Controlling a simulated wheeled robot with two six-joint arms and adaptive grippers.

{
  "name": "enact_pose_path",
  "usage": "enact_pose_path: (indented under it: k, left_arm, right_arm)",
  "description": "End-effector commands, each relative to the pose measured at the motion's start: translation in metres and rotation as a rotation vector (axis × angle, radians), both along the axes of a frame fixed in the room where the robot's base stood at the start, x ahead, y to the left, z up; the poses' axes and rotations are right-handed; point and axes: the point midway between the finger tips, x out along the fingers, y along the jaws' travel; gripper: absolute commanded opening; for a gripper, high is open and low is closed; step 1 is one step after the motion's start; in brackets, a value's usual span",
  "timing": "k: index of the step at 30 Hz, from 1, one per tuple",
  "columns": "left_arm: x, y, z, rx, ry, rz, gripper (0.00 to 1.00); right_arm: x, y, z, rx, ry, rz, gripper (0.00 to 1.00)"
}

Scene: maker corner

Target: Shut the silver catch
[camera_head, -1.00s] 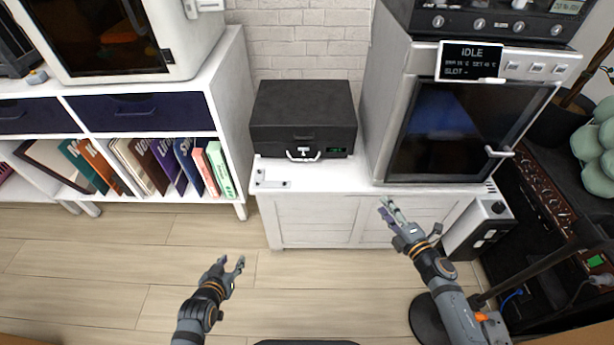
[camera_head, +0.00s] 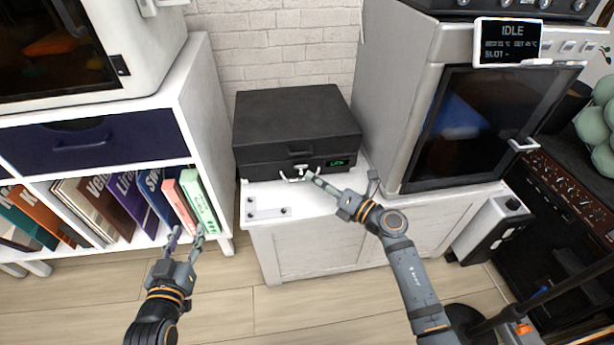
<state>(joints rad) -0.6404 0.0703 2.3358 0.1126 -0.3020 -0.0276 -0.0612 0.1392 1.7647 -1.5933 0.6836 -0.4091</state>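The silver catch (camera_head: 291,177) is a small bright handle-like loop on the lower front of the black case (camera_head: 285,118), below its dark handle. The case sits with its lid down on the white cabinet; whether the catch is fastened cannot be told. My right gripper (camera_head: 342,184) is open in front of the case, one fingertip close to the catch's right side; contact cannot be told. My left gripper (camera_head: 185,241) is open and empty, low on the left in front of the bookshelf, well away from the case.
The white cabinet top (camera_head: 229,207) has a small plate with dark knobs (camera_head: 268,213) at its front left. A grey oven-like machine (camera_head: 391,95) stands right of the case. Books (camera_head: 130,205) fill the shelf at left. The floor before the cabinet is clear.

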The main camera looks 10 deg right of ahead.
Motion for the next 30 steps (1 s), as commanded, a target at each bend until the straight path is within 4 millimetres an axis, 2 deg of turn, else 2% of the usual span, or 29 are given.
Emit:
enact_pose_path:
  k: [3,9,13,20,23,29,30]
  left_arm:
    - [0.007,0.001,0.026,0.004,-0.107,0.003,0.4]
    - [0.012,0.001,0.057,0.006,-0.23,0.007,0.4]
    - [0.012,0.002,0.065,0.006,-0.262,0.007,0.4]
    - [0.012,0.002,0.066,0.007,-0.267,0.007,0.4]
    - [0.012,0.002,0.066,0.006,-0.266,0.008,0.4]
    - [0.012,0.002,0.066,0.006,-0.266,0.008,0.4]
    - [0.012,0.002,0.066,0.006,-0.265,0.008,0.4]
  right_arm:
    - [0.013,0.011,0.0,0.002,-0.001,0.0,0.37]
    - [0.024,0.02,-0.001,0.001,0.0,0.001,0.37]
    - [0.027,0.023,0.0,0.002,0.001,0.001,0.37]
    - [0.027,0.023,0.0,0.001,0.0,0.001,0.37]
    - [0.027,0.023,0.0,0.001,0.0,0.001,0.28]
    - [0.027,0.023,-0.001,0.0,0.001,-0.001,0.0]
    - [0.027,0.023,-0.001,0.0,0.002,-0.001,0.0]
